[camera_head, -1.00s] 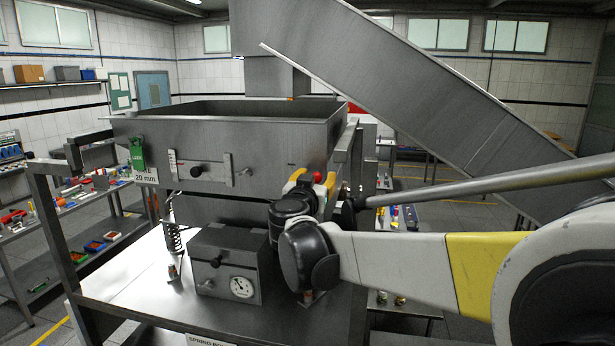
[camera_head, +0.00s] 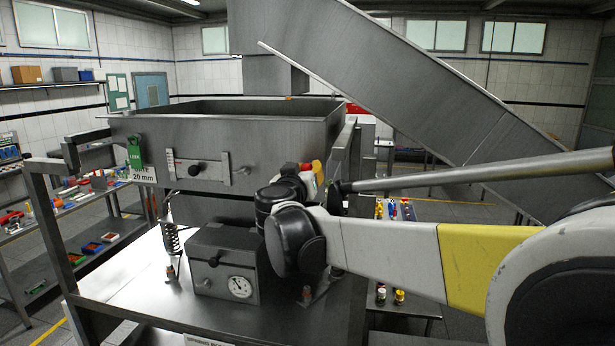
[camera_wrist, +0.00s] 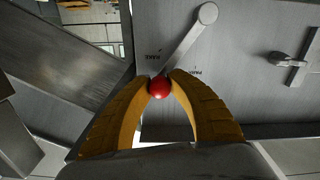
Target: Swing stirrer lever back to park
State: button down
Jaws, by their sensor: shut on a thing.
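The stirrer lever (camera_wrist: 184,43) is a grey bar on the steel side wall of the hopper. It runs from a round pivot at the upper right down-left to a red ball knob (camera_wrist: 159,88) in the wrist view. My gripper (camera_wrist: 159,84) is shut on the knob, with a yellow finger on either side. Small dark markings lie on the wall on both sides of the bar near the knob. In the head view my gripper (camera_head: 312,170) is at the hopper's right side, mostly behind my own wrist, and the lever's bar is hidden.
The steel hopper (camera_head: 230,150) stands above a bench (camera_head: 150,290). A box with a round gauge (camera_head: 240,286) sits on the bench in front of it. A wide sloping steel chute (camera_head: 430,100) rises behind my arm. Another handle (camera_wrist: 292,68) is on the wall at the right.

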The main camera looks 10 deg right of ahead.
jog(key=a+n, duration=0.1)
jog(key=w+a+r+n+b, duration=0.1)
jog(key=n, duration=0.1)
jog(key=shift+a+r+n, duration=0.1)
jog(key=shift+a+n, duration=0.2)
jog(key=shift+a, duration=0.05)
jog(key=shift+w+a+r+n+b, duration=0.15)
jog(key=shift+w+a+n+b, duration=0.15)
jog(key=shift+a+n, duration=0.5)
jog(key=shift+w+a+r+n+b, duration=0.25)
jog(key=shift+a+n, duration=0.35)
jog(key=shift+n, duration=0.3)
jog(key=shift+f, duration=0.1)
jog(key=c, duration=1.2)
grip_release()
jog(key=shift+s, duration=0.1)
jog(key=v, duration=1.2)
jog(key=shift+f, duration=0.1)
